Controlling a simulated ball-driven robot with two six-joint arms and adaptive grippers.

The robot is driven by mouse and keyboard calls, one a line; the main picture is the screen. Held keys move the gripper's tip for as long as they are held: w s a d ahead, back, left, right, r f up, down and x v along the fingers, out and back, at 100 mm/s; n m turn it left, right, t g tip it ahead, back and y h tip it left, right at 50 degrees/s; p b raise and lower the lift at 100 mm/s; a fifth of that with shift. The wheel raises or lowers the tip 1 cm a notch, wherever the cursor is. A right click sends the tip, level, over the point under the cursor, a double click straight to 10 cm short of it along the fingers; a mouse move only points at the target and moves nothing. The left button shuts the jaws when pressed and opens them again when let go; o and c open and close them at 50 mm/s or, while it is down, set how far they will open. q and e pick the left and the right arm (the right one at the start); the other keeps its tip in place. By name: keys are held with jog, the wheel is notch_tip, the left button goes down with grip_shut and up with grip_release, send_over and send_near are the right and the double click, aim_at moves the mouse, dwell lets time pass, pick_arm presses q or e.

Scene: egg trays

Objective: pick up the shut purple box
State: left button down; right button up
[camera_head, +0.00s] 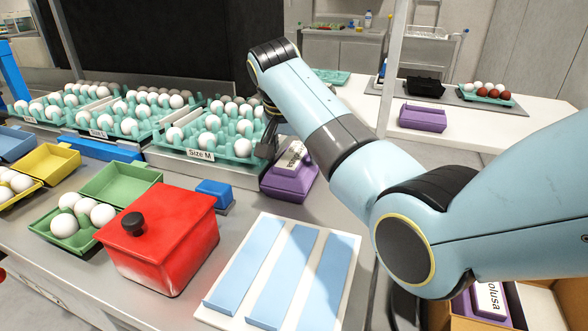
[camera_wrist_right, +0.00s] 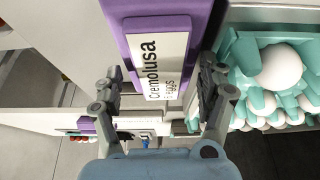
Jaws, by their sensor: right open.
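The shut purple box (camera_head: 287,189) with a white label stands on the counter, right of the Size M egg tray. In the right wrist view the purple box (camera_wrist_right: 155,10) fills the top middle, its label facing the camera. My right gripper (camera_head: 268,143) is beside the box's far upper end, partly hidden by my arm. In the right wrist view my right gripper (camera_wrist_right: 160,75) is open, with one finger on each side of the label. I cannot tell whether the fingers touch the box. My left gripper is not in view.
Egg trays (camera_head: 199,155) stand close on the left of the box. A red box (camera_head: 165,245) and a white board with blue strips (camera_head: 345,245) are nearer. Another purple box (camera_head: 423,118) stands on the back table. A labelled purple box (camera_head: 462,305) is at lower right.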

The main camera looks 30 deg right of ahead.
jog(key=c, duration=0.9)
jog(key=shift+c, duration=0.2)
